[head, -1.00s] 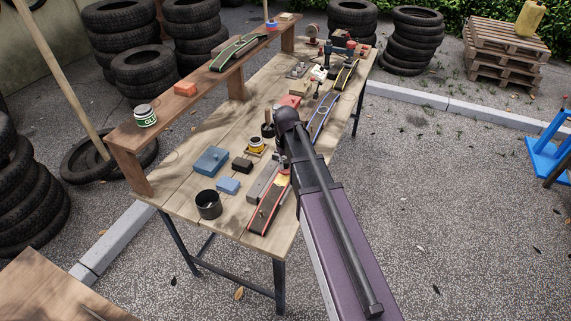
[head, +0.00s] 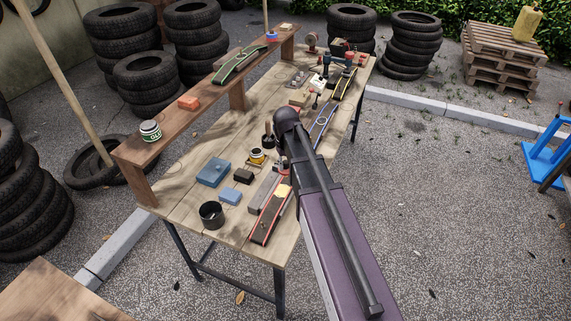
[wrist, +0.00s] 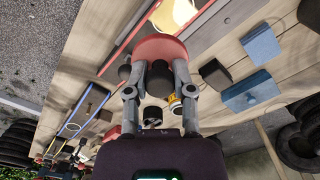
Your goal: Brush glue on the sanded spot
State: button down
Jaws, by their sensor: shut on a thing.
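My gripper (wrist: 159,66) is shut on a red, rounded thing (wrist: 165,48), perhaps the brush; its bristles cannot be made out. In the head view my arm hides most of the gripper and what it holds. A black strip with red edges (head: 266,222) lies along the near edge of the bench, with a pale yellow spot (head: 283,191) near its far end. That spot (wrist: 177,11) shows at the top of the wrist view, beyond the held thing; contact cannot be judged. A yellow-banded pot (head: 257,156) stands left of my gripper.
A black cup (head: 211,214), blue blocks (head: 213,171) and a dark block (head: 243,176) stand on the bench (head: 185,200) left of the strip. Tools crowd its far end. A raised wooden shelf (head: 215,95) runs along the back. Open ground lies to the right.

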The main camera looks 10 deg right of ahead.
aim_at(286, 162)
jog(key=shift+r, duration=0.1)
dwell(0.3)
jog(key=shift+r+p, duration=1.45)
jog(key=shift+p, duration=0.05)
